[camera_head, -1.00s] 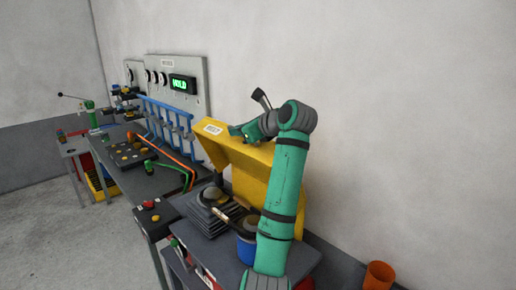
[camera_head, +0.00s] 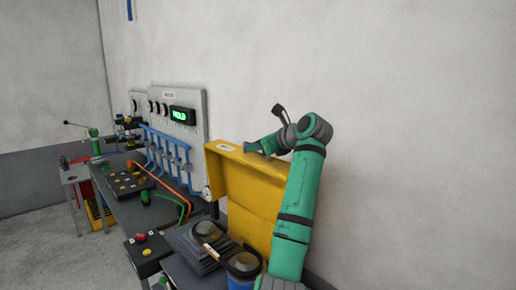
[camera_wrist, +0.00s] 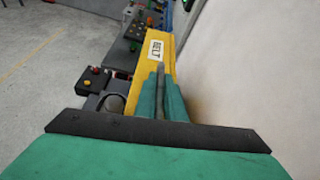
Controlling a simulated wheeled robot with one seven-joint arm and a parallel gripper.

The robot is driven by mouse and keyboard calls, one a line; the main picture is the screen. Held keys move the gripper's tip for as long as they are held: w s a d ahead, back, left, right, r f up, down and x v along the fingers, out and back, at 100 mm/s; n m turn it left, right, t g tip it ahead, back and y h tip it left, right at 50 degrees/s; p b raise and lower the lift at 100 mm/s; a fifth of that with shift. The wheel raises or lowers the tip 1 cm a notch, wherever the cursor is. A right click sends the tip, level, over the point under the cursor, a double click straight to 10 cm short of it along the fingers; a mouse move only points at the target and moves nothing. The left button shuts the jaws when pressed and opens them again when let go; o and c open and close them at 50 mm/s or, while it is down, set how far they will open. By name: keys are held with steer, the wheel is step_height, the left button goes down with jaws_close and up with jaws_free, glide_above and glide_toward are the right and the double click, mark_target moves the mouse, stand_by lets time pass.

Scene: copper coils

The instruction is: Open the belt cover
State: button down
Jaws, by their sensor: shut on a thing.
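The yellow belt cover (camera_head: 245,195) stands swung up on its hinge side, with its inner face open toward the bench. It also shows in the wrist view, with a white "BELT" label (camera_wrist: 155,50) on it. My gripper (camera_head: 262,148) is at the cover's upper edge, shut on it. In the wrist view the green fingers (camera_wrist: 161,95) close around a grey bar at the cover; the exact contact is partly hidden. Below the raised cover are dark stepped pulleys (camera_head: 202,240) with a belt.
A blue container (camera_head: 240,283) stands beside the pulleys. A control box with a red button (camera_head: 144,247) is at the left. A panel with a green "HOLD" display (camera_head: 183,115) and blue racks (camera_head: 165,148) stand behind. The wall is close behind the cover.

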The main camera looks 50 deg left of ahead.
steer(key=shift+s+a+f, duration=0.1)
steer(key=shift+s+a, duration=0.35)
steer(key=shift+s, duration=0.15)
steer(key=c, duration=1.8)
jaws_free()
steer(key=shift+w+f, duration=0.1)
steer(key=shift+c, duration=0.2)
steer(key=shift+w+d, duration=0.25)
steer(key=shift+d, duration=0.05)
steer(key=shift+w+d, duration=0.1)
steer(key=shift+d, duration=0.1)
step_height(320, 180, up, 4)
glide_above(275, 166)
steer(key=shift+s+a, duration=0.25)
steer(key=shift+a, duration=0.05)
steer(key=shift+w+d, duration=0.1)
steer(key=shift+d, duration=0.25)
steer(key=shift+w, duration=0.15)
